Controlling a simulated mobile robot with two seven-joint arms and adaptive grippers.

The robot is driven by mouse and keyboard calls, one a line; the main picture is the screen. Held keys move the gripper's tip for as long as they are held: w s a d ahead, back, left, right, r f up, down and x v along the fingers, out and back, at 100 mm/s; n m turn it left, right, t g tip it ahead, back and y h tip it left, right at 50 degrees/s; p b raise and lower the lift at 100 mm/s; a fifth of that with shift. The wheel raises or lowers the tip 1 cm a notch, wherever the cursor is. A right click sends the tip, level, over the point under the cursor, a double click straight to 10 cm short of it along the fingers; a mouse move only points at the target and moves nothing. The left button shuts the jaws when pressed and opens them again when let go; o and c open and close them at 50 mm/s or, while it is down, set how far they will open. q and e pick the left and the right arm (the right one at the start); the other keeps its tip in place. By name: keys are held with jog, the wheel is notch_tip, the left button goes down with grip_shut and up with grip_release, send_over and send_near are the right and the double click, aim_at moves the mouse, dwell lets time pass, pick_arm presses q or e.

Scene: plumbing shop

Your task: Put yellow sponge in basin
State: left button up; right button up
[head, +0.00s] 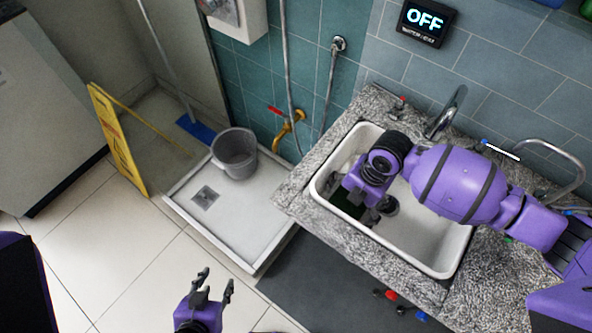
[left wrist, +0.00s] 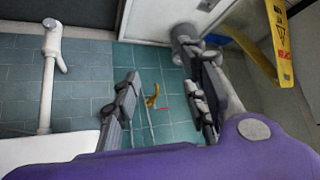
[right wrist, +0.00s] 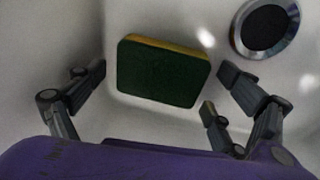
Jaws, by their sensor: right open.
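The yellow sponge (right wrist: 160,72) lies in the white basin (head: 437,252), its dark green side facing up and a yellow edge showing in the right wrist view. In the head view a dark green part of the sponge (head: 346,203) shows at the basin's left end, partly hidden by my right gripper (head: 368,213). My right gripper (right wrist: 160,82) is reaching down into the basin with its fingers spread on either side of the sponge, apart from it. My left gripper (head: 213,283) is open and empty over the floor, away from the basin.
A round drain (right wrist: 265,27) is beside the sponge. A speckled stone counter (head: 300,190) surrounds the basin, with a faucet (head: 446,112) behind it. A grey bucket (head: 234,155) stands in a shower tray (head: 240,215) at left. A yellow floor sign (head: 118,140) stands further left.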

jog(key=r+p, duration=0.1)
jog(key=r, duration=0.1)
jog(key=r+p, duration=0.1)
jog(key=r, duration=0.2)
jog(key=d+r+p, duration=0.1)
jog(key=r, duration=0.1)
jog(key=shift+w+r, duration=0.15)
jog(key=shift+w, duration=0.15)
pick_arm(q)
notch_tip(320, 180, up, 5)
jog(key=w+d+p, duration=0.1)
jog(key=w+p, duration=0.1)
jog(key=shift+w+d+t, duration=0.2)
jog(key=shift+d+t, duration=0.1)
jog(key=shift+d, duration=0.1)
pick_arm(e)
jog(key=r, duration=0.3)
jog(key=d+r, duration=0.1)
jog(key=r, duration=0.1)
jog(key=shift+s, duration=0.3)
pick_arm(q)
jog(key=shift+w+r, duration=0.1)
jog(key=shift+r, duration=0.05)
pick_arm(e)
jog(key=shift+f, duration=0.1)
